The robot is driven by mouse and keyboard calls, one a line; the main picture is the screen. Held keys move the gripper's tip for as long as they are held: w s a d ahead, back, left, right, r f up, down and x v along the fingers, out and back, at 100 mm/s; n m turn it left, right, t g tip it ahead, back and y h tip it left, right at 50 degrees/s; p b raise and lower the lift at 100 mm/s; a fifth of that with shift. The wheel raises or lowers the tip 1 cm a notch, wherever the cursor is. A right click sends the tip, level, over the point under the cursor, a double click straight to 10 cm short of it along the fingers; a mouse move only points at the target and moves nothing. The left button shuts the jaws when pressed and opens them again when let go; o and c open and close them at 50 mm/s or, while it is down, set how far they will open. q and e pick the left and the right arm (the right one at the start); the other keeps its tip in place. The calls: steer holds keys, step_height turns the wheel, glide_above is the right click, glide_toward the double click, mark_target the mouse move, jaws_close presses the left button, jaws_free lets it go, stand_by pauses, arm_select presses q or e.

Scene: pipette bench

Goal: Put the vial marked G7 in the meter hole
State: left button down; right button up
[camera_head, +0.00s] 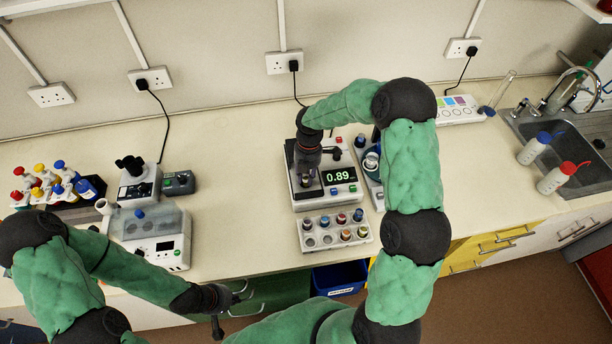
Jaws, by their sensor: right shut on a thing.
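The meter (343,192) is a pale box whose dark display reads 0.89. My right gripper (306,180) points down over the left part of the meter. It is shut on a small vial, mostly hidden by the gripper. I cannot tell how far the vial sits in the hole, and no G7 mark is legible. A white vial rack (310,249) stands in front of the meter with several coloured-cap vials and some empty holes at its left. My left gripper (250,297) is open and empty beyond the bench's front edge.
A device with a round blue part (371,160) stands close right of the meter. At the left are a lidded instrument (150,238), a microscope-like device (138,186) and several coloured-cap bottles. A sink (562,127) and two wash bottles are at right. A blue bin (340,279) is below.

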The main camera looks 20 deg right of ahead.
steer(key=shift+f, duration=0.4)
steer(key=shift+s+f+b, duration=0.2)
steer(key=shift+b, duration=0.1)
steer(key=o, duration=0.9)
steer(key=shift+a, duration=0.1)
steer(key=shift+c, duration=0.2)
steer(key=shift+o, duration=0.4)
steer(key=shift+s+f, duration=0.1)
steer(key=shift+s, duration=0.1)
steer(key=shift+w+f, duration=0.15)
steer(key=shift+f, duration=0.05)
steer(key=shift+r, duration=0.1)
